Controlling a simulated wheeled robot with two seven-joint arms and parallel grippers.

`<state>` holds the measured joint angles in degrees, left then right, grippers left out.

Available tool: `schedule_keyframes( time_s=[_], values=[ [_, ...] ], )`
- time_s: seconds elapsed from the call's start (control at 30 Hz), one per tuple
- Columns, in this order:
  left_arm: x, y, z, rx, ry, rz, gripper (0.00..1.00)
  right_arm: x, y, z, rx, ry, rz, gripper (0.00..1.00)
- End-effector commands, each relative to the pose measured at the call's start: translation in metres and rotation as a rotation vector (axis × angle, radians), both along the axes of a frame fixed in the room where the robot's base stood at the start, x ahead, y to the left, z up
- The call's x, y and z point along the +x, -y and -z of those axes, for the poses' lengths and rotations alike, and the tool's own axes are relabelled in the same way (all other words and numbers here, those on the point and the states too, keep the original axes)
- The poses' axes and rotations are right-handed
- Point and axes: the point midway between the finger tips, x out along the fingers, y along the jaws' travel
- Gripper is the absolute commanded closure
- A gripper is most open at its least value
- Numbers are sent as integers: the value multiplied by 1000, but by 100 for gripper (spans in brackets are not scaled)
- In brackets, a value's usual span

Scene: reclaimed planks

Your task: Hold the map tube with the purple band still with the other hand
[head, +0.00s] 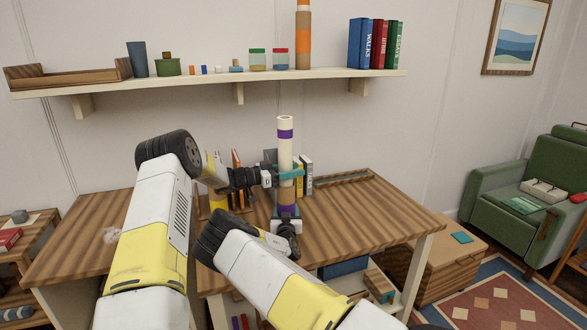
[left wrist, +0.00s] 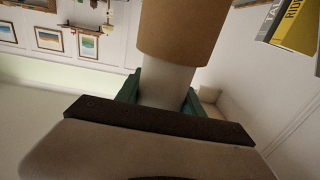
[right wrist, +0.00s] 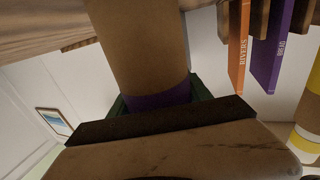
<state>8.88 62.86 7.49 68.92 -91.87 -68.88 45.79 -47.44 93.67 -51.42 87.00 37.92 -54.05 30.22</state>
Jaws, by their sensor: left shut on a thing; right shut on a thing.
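The map tube with the purple band (head: 285,150) stands upright above the desk, pale on top with a purple ring, tan and purple lower down. My left gripper (head: 284,172) is shut around its upper part; the left wrist view shows the pale stretch of the tube (left wrist: 165,86) between the jaws, beside a tan section. My right gripper (head: 287,221) is shut around its lower part; the right wrist view shows a purple band (right wrist: 160,97) at the jaws and tan above. The tube's bottom end is hidden behind the right gripper.
The wooden desk (head: 350,215) has books (head: 307,176) and an orange-and-tan item close behind the tube. A wall shelf (head: 210,82) above holds a tray, jars, books and an orange-banded tube (head: 303,40). The desk's right side is clear. A green armchair (head: 520,180) stands at right.

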Motion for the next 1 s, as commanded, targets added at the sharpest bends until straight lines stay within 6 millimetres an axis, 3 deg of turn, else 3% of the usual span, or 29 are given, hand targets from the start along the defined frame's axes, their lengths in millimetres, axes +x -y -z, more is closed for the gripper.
schedule_keyframes(
  time_s=[0.27, 0.3, 0.4, 0.77, 1.0],
  values=[
    [0, 0, 0, -1, 0, 0, 96, 0, 0, 0, 0, 0, 0, 84],
    [0, 0, 0, 0, 0, 0, 51, 0, 0, 0, 0, 0, 0, 84],
    [0, 0, 0, 0, 0, 0, 32, 0, 0, 0, 0, 0, 0, 84],
    [-1, -3, 1, 0, 0, -1, 30, 0, 0, 0, 0, 0, 0, 84],
    [-12, -37, 1, 1, 0, -4, 30, 0, 0, 0, 0, 0, 0, 84]
  ],
)
